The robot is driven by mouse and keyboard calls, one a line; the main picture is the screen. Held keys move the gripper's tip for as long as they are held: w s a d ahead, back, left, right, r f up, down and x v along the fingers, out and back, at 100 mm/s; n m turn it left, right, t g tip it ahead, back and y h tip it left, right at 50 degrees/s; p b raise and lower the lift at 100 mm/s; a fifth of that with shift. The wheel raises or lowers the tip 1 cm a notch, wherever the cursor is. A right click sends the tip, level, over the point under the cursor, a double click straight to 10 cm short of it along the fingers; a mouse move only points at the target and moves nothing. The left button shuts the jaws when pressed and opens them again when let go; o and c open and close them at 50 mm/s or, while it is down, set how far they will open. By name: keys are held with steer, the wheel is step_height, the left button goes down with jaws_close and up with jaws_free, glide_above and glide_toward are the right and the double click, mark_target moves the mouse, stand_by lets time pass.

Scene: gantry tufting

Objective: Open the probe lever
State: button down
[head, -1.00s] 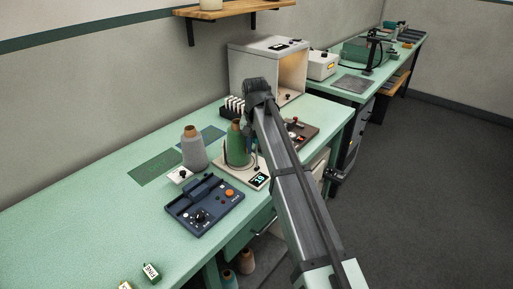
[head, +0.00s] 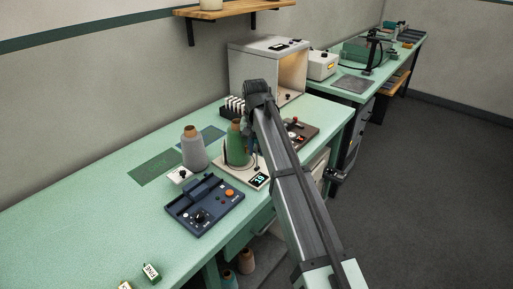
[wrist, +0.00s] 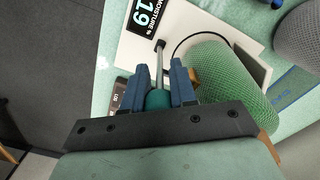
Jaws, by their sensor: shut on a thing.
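The moisture meter is a pale base (head: 238,168) with a display that reads 19, and it also shows in the wrist view (wrist: 128,49). The probe lever (wrist: 158,98) shows there as a thin metal rod with a dark end and a teal grip. My gripper (wrist: 160,75) has its blue fingers on both sides of the grip and is shut on it. In the head view my gripper (head: 252,146) is small and partly hidden by my arm. A green yarn cone (wrist: 225,78) stands on the base, close to the right finger.
A grey cone (head: 194,150) stands left of the meter, and a blue control box (head: 204,205) lies in front. A red-knobbed dark device (head: 302,133) is to the right. A white open cabinet (head: 262,68) stands behind.

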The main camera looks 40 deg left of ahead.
steer(key=shift+d, duration=0.1)
steer(key=shift+s+d+f+y, duration=0.1)
steer(key=shift+d+y, duration=0.85)
steer(key=shift+y, duration=0.05)
steer(key=shift+d+f+y, duration=0.25)
steer(key=shift+d+y, duration=0.7)
steer(key=shift+y, duration=0.25)
steer(key=d+y, duration=0.1)
steer(key=f+y, duration=0.1)
steer(key=y, duration=0.1)
steer(key=shift+d, duration=0.4)
steer(key=shift+d+f, duration=0.35)
steer(key=c, duration=1.2)
jaws_free()
